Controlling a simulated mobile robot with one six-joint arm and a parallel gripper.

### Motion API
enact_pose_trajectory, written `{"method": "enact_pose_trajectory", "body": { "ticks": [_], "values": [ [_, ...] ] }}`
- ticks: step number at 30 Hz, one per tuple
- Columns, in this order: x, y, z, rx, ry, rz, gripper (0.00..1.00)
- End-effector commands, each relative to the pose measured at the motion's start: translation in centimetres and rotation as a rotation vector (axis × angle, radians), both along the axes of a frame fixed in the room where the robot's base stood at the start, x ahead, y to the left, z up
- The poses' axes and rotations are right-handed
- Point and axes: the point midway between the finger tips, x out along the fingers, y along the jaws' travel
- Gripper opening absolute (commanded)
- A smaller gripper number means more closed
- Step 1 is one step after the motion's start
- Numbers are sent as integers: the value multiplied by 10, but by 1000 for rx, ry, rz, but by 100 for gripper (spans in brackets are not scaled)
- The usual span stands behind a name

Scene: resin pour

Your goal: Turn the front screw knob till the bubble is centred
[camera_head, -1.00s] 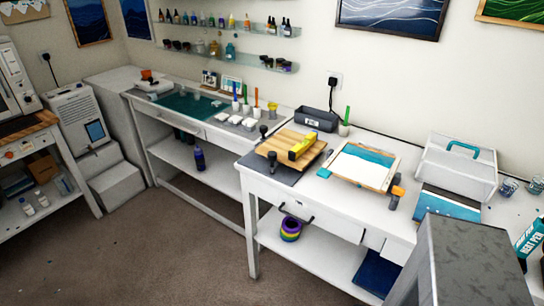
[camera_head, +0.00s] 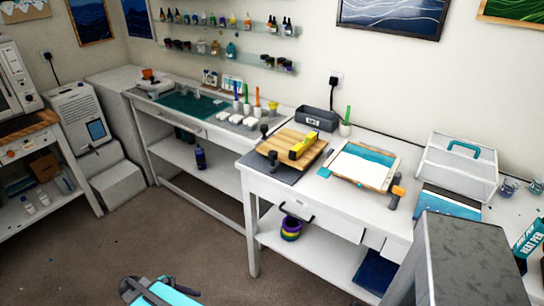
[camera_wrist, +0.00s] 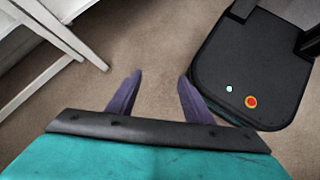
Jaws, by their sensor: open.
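In the head view, a wooden board (camera_head: 285,146) lies on a dark mat on the white table, with a yellow level (camera_head: 303,146) on top. Dark knobs stand at the board's left side; the front one (camera_head: 272,158) is at its near left edge, the other (camera_head: 264,130) farther back. The bubble is too small to make out. My gripper shows at the bottom edge of the head view (camera_head: 158,290), low over the floor and well apart from the board. In the wrist view its two fingers (camera_wrist: 157,95) are spread, with only carpet between them.
A framed blue and white panel (camera_head: 360,165) lies right of the board, with an orange-handled tool (camera_head: 397,192) beside it. A grey bin (camera_head: 317,119) stands behind. My base (camera_wrist: 250,70) shows in the wrist view. The carpet in front of the table is clear.

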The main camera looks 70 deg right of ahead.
Motion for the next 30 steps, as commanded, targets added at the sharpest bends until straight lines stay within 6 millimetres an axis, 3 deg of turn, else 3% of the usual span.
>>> {"method": "enact_pose_trajectory", "body": {
  "ticks": [1, 8, 14, 18, 24, 27, 30],
  "values": [
    [12, -28, 13, -26, 23, 23, 46],
    [32, -143, 96, -146, 198, 119, 46],
    [30, -236, 186, -233, 388, 135, 46],
    [18, -293, 256, -275, 535, 107, 46],
    [-8, -351, 349, -303, 724, 31, 46],
    [-19, -366, 381, -303, 787, -3, 46],
    [-25, -373, 399, -304, 824, -26, 46]
  ]
}}
